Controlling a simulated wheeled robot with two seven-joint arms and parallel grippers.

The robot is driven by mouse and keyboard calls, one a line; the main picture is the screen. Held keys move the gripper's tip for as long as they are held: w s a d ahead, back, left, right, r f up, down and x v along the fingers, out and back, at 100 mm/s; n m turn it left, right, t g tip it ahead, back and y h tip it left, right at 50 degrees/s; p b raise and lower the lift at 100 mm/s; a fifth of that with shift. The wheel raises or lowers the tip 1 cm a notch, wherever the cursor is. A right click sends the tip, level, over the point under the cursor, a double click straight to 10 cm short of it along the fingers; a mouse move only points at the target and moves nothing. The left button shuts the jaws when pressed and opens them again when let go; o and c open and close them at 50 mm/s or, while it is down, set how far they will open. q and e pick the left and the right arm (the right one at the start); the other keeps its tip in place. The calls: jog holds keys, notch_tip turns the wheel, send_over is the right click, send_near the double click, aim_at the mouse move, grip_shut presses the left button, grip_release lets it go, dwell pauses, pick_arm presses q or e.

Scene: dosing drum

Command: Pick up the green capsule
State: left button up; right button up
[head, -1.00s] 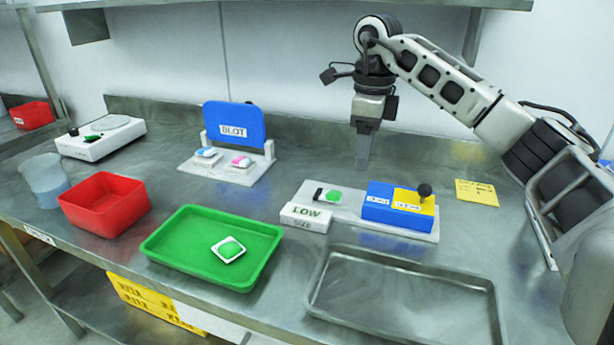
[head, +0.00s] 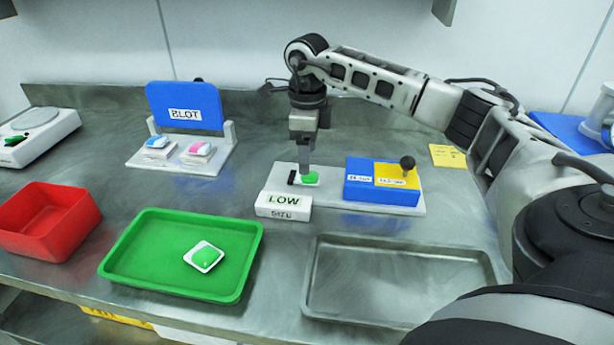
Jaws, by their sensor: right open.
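A small green capsule (head: 311,179) lies on the white plate of the device labelled LOW, right of a small black stop. My right gripper (head: 306,171) points straight down at it, with its fingertips right at the capsule and hiding part of it. The jaws are open; I cannot tell whether they touch it. Another green item (head: 206,256), on a white square, lies in the green tray (head: 125,264). My left gripper is not in view.
A blue and yellow block (head: 383,182) with a black knob stands right of the capsule. The LOW sign (head: 284,206) is in front. A blue BLOT stand (head: 185,106), red bin (head: 48,220), white scale (head: 38,130) and empty metal tray (head: 400,280) are around.

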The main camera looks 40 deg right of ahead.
jog(key=shift+w+d+f+p, duration=0.15)
jog(key=shift+f+p, duration=0.1)
jog(key=shift+f, duration=1.1)
jog(key=shift+w+d+f+p, duration=0.1)
jog(key=shift+w+f+p, duration=0.1)
jog(key=shift+f, duration=1.15)
jog(key=c, duration=1.1)
jog(key=shift+r, duration=0.15)
jog(key=shift+r, duration=0.6)
jog(key=s+a+r+b, duration=0.1)
jog(key=s+a+r, duration=0.2)
jog(key=r, duration=0.1)
jog(key=s+a+r, duration=0.3)
jog(key=s, duration=0.1)
jog(key=s+a+r+b, duration=0.1)
jog(key=s+a+r, duration=0.2)
jog(key=s+r, duration=0.1)
jog(key=shift+r+b, duration=0.3)
jog(key=shift+b, duration=0.05)
